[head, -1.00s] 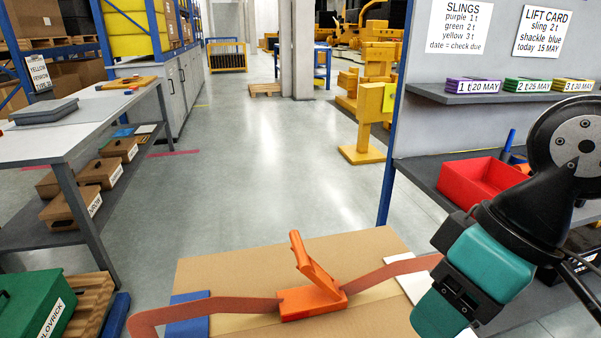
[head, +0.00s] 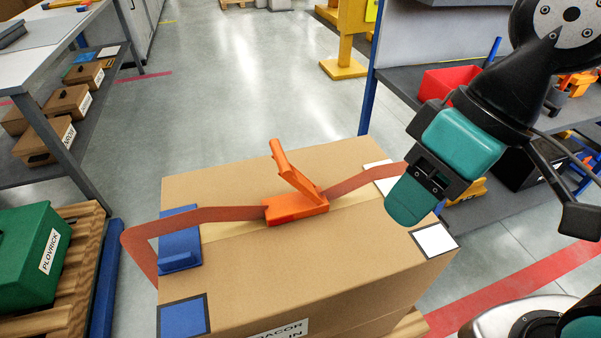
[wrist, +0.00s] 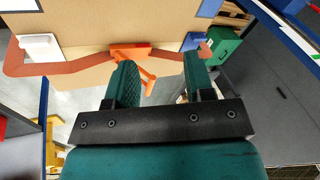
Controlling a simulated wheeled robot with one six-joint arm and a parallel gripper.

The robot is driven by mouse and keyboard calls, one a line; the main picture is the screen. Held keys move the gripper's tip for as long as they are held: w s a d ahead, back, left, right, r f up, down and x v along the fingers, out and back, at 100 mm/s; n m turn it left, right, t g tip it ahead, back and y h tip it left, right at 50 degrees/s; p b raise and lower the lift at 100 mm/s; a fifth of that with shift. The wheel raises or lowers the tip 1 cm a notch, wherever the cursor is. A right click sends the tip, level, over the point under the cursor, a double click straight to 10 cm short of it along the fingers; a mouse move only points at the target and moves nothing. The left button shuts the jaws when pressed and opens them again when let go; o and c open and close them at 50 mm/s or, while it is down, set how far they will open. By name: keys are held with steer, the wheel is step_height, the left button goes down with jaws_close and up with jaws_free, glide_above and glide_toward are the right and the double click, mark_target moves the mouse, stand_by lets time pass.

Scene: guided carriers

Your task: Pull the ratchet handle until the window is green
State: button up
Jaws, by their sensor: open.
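The orange ratchet (head: 297,208) sits on top of a cardboard box (head: 330,245), on a red-brown strap (head: 220,214) that runs across the box. Its handle (head: 292,168) stands raised, tilted up and to the left. I cannot make out a window or its colour on the ratchet. My gripper (head: 408,200) is open and empty, above the right part of the box, apart from the handle. In the wrist view, the ratchet (wrist: 130,52) and handle (wrist: 150,82) lie beyond my open fingers (wrist: 160,78); the left finger partly covers the ratchet.
A blue corner piece (head: 180,259) and a white one (head: 382,175) lie under the strap. A green case (head: 25,255) stands on a pallet at left. A shelf with a red bin (head: 450,82) is at right. Grey floor (head: 240,80) is clear behind the box.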

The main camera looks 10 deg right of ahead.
stand_by(0.3)
steer(key=shift+w+r, duration=0.1)
steer(key=shift+w, duration=0.15)
steer(key=c, duration=0.6)
steer(key=shift+m+g+y, duration=0.4)
steer(key=shift+m+y, duration=0.1)
steer(key=w, duration=0.2)
steer(key=w+a+r+p, duration=0.1)
steer(key=w, duration=0.3)
steer(key=shift+w+a+r+p, duration=0.15)
steer(key=shift+w+a+p, duration=0.2)
jaws_close()
steer(key=w+d+f+m+y+p, duration=0.1)
steer(key=w+f, duration=0.2)
steer(key=w, duration=0.4)
steer(key=w+d+f+m+g+y+p, duration=0.1)
steer(key=w+f+y, duration=0.1)
steer(key=w, duration=0.4)
steer(key=w+d+f+m+y+p, duration=0.1)
steer(key=w+f+m+p, duration=0.15)
steer(key=w, duration=0.45)
steer(key=p, duration=0.3)
glide_above(298, 175)
steer(key=d, duration=0.1)
steer(key=shift+n, duration=0.45)
step_height(298, 175, down, 7)
steer(key=shift+f, duration=0.1)
steer(key=shift+s+a+f, duration=0.1)
steer(key=shift+a, duration=0.45)
